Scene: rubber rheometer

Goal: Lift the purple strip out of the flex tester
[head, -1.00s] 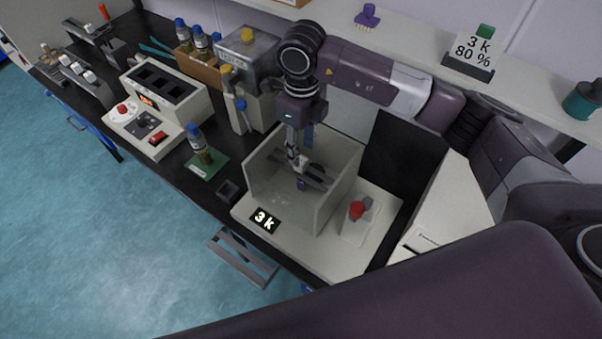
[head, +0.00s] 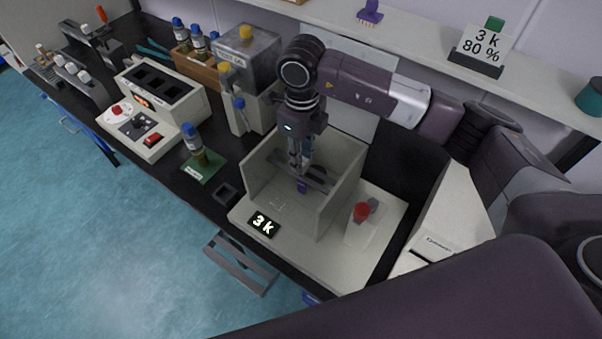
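The flex tester (head: 333,205) is a pale grey open-topped box on a base, with a lit "3 k" display on its front. Inside it, dark clamp bars cross the middle. My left gripper is not in view.
A red button (head: 362,211) stands on the tester's base to the right. A black panel and a white machine (head: 447,218) are further right.

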